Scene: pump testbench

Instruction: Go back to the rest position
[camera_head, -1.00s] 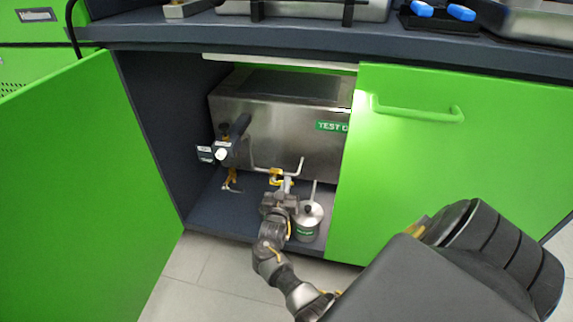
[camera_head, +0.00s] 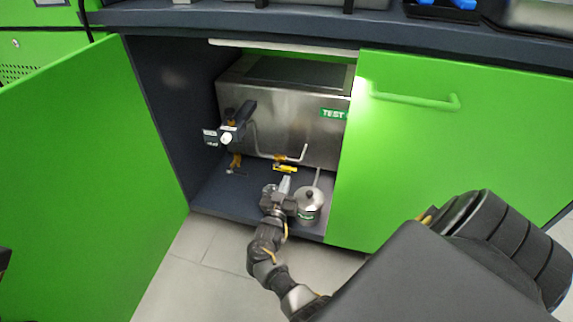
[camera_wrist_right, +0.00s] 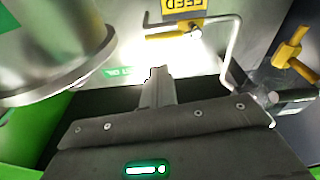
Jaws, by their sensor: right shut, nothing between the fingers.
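My right gripper (camera_head: 284,186) is in the open cabinet, in front of the steel test tank (camera_head: 290,120). Its fingers are closed together with nothing between them, as the right wrist view shows at the fingertips (camera_wrist_right: 158,82). A small lidded metal canister (camera_head: 309,207) stands on the cabinet floor just right of the gripper; its side fills the upper left of the wrist view (camera_wrist_right: 60,45). A yellow-handled valve (camera_head: 285,168) lies just beyond the fingertips, apart from them in the wrist view. My left gripper does not show.
The open green door (camera_head: 90,180) stands on the left, and a closed green door (camera_head: 440,150) with a handle is on the right. A black pump-like fitting (camera_head: 238,118) sits at the tank's left. The worktop (camera_head: 300,22) runs above. Floor tiles (camera_head: 205,265) in front are clear.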

